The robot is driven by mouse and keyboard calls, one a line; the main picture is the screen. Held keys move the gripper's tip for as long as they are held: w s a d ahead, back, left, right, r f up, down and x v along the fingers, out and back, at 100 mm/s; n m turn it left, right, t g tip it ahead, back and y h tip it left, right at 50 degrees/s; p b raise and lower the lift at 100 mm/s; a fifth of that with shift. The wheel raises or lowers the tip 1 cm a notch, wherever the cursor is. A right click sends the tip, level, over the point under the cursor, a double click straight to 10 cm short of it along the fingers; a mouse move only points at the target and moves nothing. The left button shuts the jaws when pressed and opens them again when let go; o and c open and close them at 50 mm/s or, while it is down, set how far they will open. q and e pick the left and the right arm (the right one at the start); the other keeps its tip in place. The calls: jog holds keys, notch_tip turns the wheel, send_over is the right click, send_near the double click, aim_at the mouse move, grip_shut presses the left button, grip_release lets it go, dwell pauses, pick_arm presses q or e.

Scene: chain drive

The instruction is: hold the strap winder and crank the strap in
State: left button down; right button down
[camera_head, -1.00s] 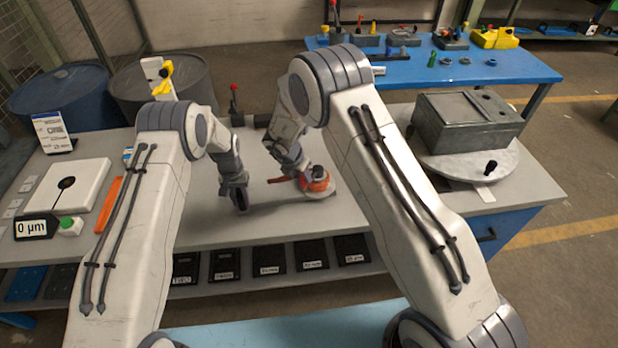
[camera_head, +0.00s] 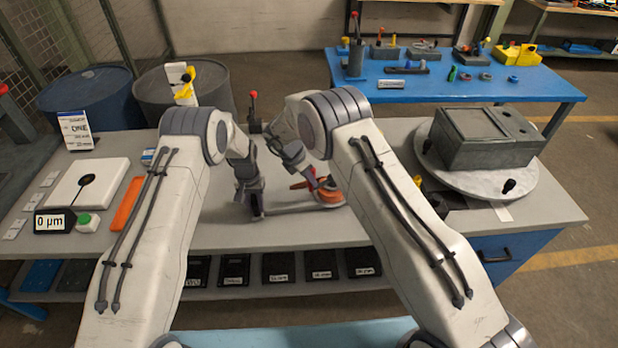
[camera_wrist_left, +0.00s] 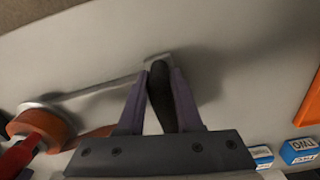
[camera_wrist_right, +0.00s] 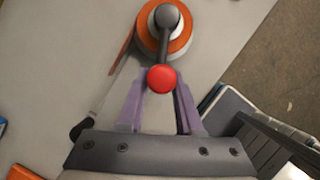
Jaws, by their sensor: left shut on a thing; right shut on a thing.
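The strap winder has an orange drum (camera_head: 331,196) and a grey frame lying on the bench. The drum also shows in the left wrist view (camera_wrist_left: 42,128) and the right wrist view (camera_wrist_right: 165,40). My left gripper (camera_head: 257,208) is shut on the winder's black handle (camera_wrist_left: 162,95). My right gripper (camera_head: 311,182) is shut on the crank's red knob (camera_wrist_right: 161,79); a dark crank arm (camera_wrist_right: 166,45) runs from it to the drum's centre. A piece of orange-red strap (camera_head: 300,185) shows beside the drum; its far end is hidden.
A grey box (camera_head: 485,140) stands on a round plate (camera_head: 440,180) at the right. A white pad (camera_head: 70,197), a "0 µm" display (camera_head: 54,221) and an orange bar (camera_head: 127,205) lie at the left. Behind is a blue table (camera_head: 500,88) with several tools.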

jog(key=shift+d, duration=0.4)
dwell(0.5)
jog(key=c, duration=0.6)
grip_release()
jog(key=shift+a, duration=0.15)
jog(key=shift+a+r, duration=0.1)
jog(key=shift+a+r, duration=0.15)
jog(key=shift+r, duration=0.15)
jog(key=v, duration=1.1)
jog(key=shift+r, duration=0.1)
